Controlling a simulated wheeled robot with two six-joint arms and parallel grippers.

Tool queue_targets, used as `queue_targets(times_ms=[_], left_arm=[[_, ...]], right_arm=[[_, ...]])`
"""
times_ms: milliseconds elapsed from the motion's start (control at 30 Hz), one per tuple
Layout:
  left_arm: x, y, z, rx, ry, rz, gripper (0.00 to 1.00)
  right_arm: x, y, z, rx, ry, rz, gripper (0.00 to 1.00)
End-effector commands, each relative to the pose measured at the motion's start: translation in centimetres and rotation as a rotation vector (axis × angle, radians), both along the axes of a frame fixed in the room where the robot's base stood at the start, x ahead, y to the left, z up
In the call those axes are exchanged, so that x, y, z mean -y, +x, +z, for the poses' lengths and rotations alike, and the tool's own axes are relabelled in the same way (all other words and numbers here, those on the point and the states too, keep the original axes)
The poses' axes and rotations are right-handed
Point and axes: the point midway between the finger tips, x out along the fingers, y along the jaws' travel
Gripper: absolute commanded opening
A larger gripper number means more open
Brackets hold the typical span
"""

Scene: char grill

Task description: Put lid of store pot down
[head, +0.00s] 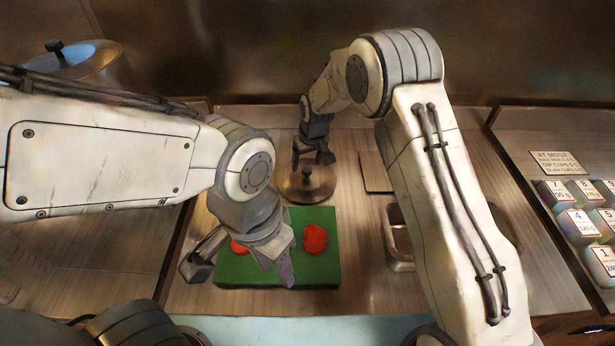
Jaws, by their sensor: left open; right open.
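A round, brownish metal lid (306,190) with a dark knob lies flat at the back middle of the counter, behind a green board. Whether anything is under it is hard to tell. My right gripper (313,158) is open just above the lid's knob, apart from it as far as I can see. Another lidded metal pot (97,64) with a black knob stands at the back left, partly hidden by my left arm. My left gripper (238,276) is open and empty over the left part of the green board.
The green board (325,262) bears red round pieces, one (315,239) in plain view and one (239,247) partly behind my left gripper. A metal tray (398,238) sits right of it, partly behind my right arm. Labelled containers (582,222) stand at far right.

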Motion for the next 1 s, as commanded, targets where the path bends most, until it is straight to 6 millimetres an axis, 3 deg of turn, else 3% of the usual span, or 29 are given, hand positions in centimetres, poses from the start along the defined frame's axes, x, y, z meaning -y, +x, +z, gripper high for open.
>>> queue_targets(times_ms=[233,400,667,700,900,1000], left_arm=[[0.0,0.0,2.4,0.000,0.000,0.000,0.45],[0.0,0.0,2.9,0.000,0.000,-0.002,0.45],[0.0,0.0,2.8,0.000,0.000,-0.002,0.45],[0.0,0.0,2.8,0.000,0.000,-0.002,0.45],[0.0,0.0,2.8,0.000,0.000,-0.002,0.45],[0.0,0.0,2.8,0.000,0.000,-0.002,0.45]], right_arm=[[0.3,1.0,-2.4,-0.003,0.000,-0.004,0.76],[0.1,1.4,-4.4,-0.001,-0.001,-0.003,0.76],[0.0,1.6,-4.8,0.001,0.000,-0.003,0.76],[0.0,1.6,-4.8,0.001,0.000,-0.003,0.72],[0.0,1.5,-4.8,0.000,0.000,-0.003,0.00],[0.0,1.6,-4.7,0.001,0.000,-0.003,0.00]])
